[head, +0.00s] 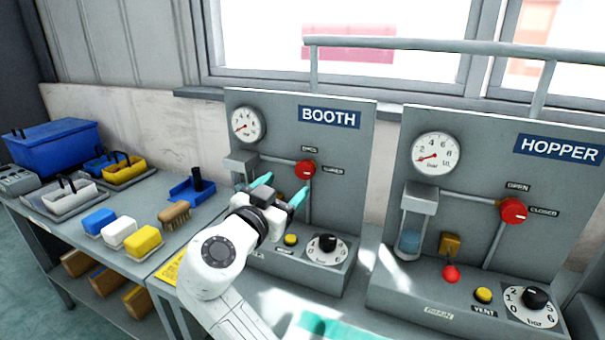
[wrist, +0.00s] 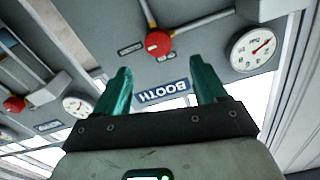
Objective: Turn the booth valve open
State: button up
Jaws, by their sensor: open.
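The booth valve is a round red knob (head: 305,169) on the grey BOOTH panel (head: 352,150). An upper label and a "CLOSED" label to its right sit beside it; which one the knob points at is too small to tell. My gripper (head: 279,190) is open and empty, its teal fingers in front of the panel, below and left of the knob in the head view. In the wrist view, which shows the panel upside down, the red knob (wrist: 159,43) lies beyond and between the fingertips (wrist: 158,65), apart from them.
The booth gauge (head: 248,123), yellow button (head: 291,240) and black dial (head: 327,243) share the panel. My arm hides its lower left. The HOPPER panel (head: 480,150) with a similar red valve (head: 513,210) stands to the right. A bench with brushes, blocks and bins (head: 58,145) is at left.

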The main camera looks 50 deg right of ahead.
aim_at(303, 171)
jog(key=p+x, duration=0.1)
jog(key=x, duration=0.7)
jog(key=shift+d+f, duration=0.1)
jog(key=shift+d, duration=0.25)
jog(key=c, duration=1.1)
jog(key=shift+o, duration=0.2)
